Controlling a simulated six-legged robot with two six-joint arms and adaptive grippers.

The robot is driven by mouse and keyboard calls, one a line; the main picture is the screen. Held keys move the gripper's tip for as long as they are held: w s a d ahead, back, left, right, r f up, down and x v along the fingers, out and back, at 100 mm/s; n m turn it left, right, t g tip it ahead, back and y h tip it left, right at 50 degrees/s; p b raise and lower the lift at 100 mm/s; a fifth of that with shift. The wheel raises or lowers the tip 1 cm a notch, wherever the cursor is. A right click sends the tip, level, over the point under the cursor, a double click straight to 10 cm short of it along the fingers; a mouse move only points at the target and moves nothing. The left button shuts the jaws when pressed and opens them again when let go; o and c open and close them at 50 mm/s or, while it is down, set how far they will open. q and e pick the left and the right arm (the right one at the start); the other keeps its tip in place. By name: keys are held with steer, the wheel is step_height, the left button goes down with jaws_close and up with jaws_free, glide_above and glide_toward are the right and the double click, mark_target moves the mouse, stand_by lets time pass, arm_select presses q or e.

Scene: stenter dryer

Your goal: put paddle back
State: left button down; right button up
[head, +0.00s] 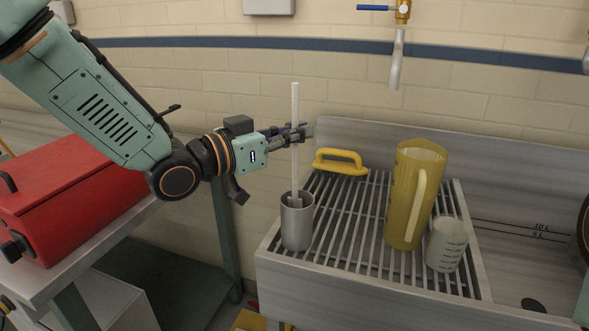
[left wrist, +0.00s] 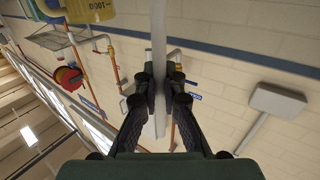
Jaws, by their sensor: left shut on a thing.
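The paddle (head: 295,100) is a thin pale rod, standing nearly upright. My left gripper (head: 298,134) is shut on its upper part; in the left wrist view the fingers (left wrist: 160,88) close on the pale shaft (left wrist: 159,38) from both sides. A grey metal cup (head: 297,228) stands on the slatted rack directly below the gripper. The paddle's lower end is at the cup's mouth and appears to go inside; how deep it sits is hidden. My right gripper is not in view.
The slatted rack (head: 345,240) also carries a yellow-handled thing (head: 340,162), a tall yellow jug (head: 405,205) and a clear measuring beaker (head: 447,245). A red box (head: 80,190) is on the left bench. A tap (head: 397,60) hangs above the sink.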

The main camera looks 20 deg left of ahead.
mark_target(296, 164)
arm_select(q)
step_height(296, 164, down, 5)
steer(key=shift+s+f+b, duration=0.1)
steer(key=shift+f+b, duration=0.1)
steer(key=shift+b, duration=0.45)
steer(key=shift+d+f, duration=0.1)
steer(key=shift+d, duration=0.4)
steer(key=shift+s+a, duration=0.1)
steer(key=shift+a, duration=0.1)
steer(key=c, duration=1.8)
jaws_free()
steer(key=shift+a+f, duration=0.1)
steer(key=shift+a, duration=0.05)
steer(key=o, duration=0.3)
steer(key=shift+d, duration=0.2)
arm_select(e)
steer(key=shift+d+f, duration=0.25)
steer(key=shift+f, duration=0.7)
